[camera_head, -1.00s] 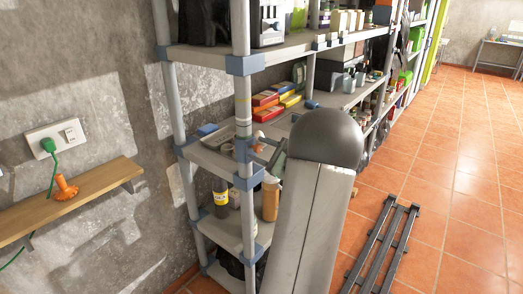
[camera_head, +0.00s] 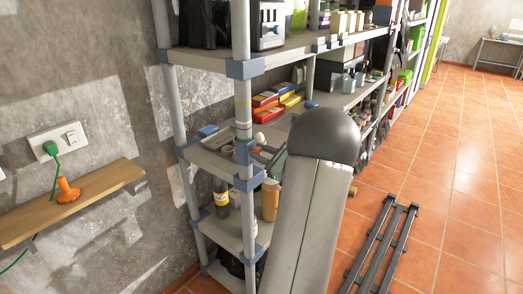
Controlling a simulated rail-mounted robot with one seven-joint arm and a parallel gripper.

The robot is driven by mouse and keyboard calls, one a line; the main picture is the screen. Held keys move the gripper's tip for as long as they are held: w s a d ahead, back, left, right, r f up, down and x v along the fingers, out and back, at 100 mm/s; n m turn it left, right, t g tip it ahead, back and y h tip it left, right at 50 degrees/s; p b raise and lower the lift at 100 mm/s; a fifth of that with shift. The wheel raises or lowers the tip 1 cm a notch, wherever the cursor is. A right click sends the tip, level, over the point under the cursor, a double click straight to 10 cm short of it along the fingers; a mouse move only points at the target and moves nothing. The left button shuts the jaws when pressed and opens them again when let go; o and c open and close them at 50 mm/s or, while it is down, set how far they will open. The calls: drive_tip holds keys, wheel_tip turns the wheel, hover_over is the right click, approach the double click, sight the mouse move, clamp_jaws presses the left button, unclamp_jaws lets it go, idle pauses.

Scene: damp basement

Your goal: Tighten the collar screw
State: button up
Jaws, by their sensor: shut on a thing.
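My gripper (camera_head: 267,154) is small in the view, beside the front post of the grey shelf rack (camera_head: 244,110). My own arm hides much of it. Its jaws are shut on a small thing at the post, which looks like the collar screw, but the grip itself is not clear. A blue-grey collar (camera_head: 244,152) sits around the post at the middle shelf, just left of the gripper. A small pale knob (camera_head: 259,137) shows beside the post, above the gripper.
Bottles (camera_head: 270,199) stand on the lower shelf. Coloured boxes (camera_head: 276,101) lie on the middle shelf. A wooden wall shelf (camera_head: 105,180) at left holds an orange object (camera_head: 67,191). A dark slatted frame (camera_head: 384,240) lies on the tiled floor, which is otherwise open at right.

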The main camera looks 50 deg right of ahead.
drive_tip(key=m+p, duration=0.3)
drive_tip(key=m, duration=0.2)
drive_tip(key=shift+m, duration=0.3)
drive_tip(key=shift+p, duration=0.3)
drive_tip(key=o, duration=1)
drive_tip(key=s+b, duration=0.3)
drive_tip(key=s, duration=1.4)
drive_tip(key=shift+s, duration=0.2)
